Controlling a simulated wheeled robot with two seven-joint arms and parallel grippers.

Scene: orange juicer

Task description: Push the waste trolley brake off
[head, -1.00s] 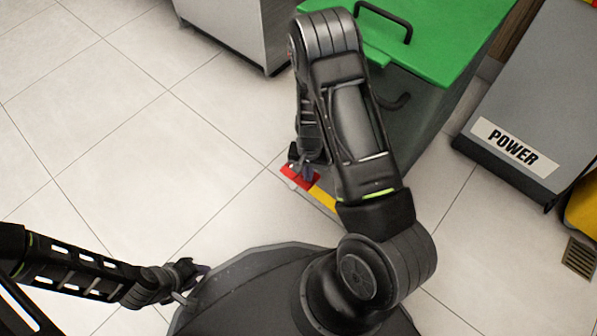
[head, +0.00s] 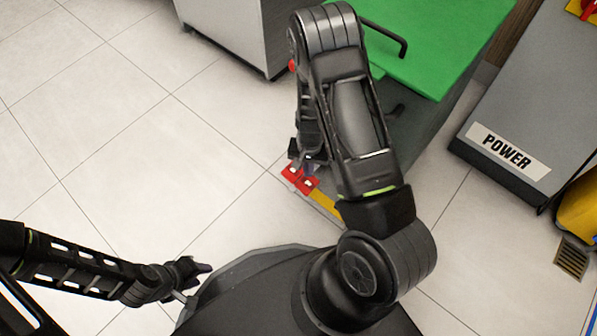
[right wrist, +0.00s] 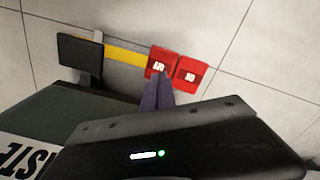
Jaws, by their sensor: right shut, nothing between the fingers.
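The waste trolley (head: 440,45) has a green lid and a dark grey body at the upper right in the head view. Its body shows at lower left in the right wrist view (right wrist: 50,115), with part of a word on a white label. Two red brake pedals (right wrist: 189,76) sit side by side at the end of a yellow strip; their small white marks are unreadable. They show in the head view (head: 300,180). My right gripper (right wrist: 158,88) is shut and empty, its fingertips at the left pedal; contact is unclear. My left gripper (head: 198,268) hangs over the floor, away from the trolley.
A dark flat pad (right wrist: 80,52) on a bracket is left of the pedals in the right wrist view. A grey POWER unit (head: 520,110) stands right of the trolley, and a grey cabinet (head: 230,30) stands at the top. The tiled floor at left is clear.

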